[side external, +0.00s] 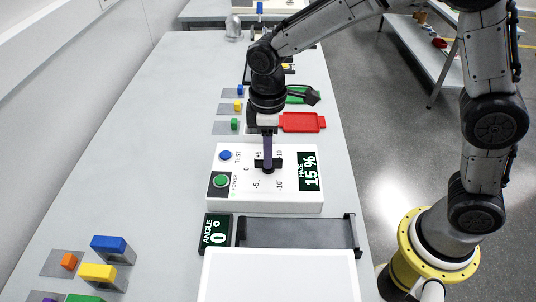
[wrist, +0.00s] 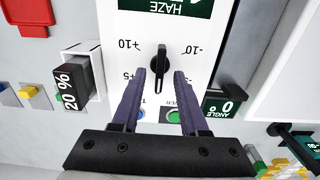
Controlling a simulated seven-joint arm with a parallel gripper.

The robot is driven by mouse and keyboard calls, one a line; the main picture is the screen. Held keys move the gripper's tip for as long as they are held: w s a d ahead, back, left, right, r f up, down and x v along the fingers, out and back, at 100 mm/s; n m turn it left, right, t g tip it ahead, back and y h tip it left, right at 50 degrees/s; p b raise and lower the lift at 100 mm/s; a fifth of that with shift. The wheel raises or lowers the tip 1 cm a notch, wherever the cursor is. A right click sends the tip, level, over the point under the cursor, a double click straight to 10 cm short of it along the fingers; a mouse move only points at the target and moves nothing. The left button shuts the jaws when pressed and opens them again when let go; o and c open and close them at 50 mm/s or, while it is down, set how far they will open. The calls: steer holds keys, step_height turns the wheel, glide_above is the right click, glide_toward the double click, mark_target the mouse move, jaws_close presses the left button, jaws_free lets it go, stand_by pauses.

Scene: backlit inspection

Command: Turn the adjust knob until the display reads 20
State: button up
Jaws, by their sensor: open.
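The adjust knob (wrist: 160,60) is a black bar-shaped knob on the white instrument panel (side external: 225,198), with a scale of marks from -10 to +10 around it. My gripper (wrist: 160,75) is open, with its two dark fingers on either side of the knob in the wrist view; I cannot tell whether they touch it. In the side view my gripper (side external: 268,168) points down over the knob and mostly hides it. The haze display (side external: 308,172) reads 15 %; only its HAZE label (wrist: 158,5) shows in the wrist view.
The panel also has a blue TEST button (side external: 226,155) and a green POWER button (side external: 221,181). An angle display (side external: 216,233) reads 0°. A black sign reading 20 % (wrist: 73,88) stands beside the panel. A red tray (side external: 302,122) lies beyond it.

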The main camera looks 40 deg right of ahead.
steer(key=shift+f, duration=0.95)
jaws_close()
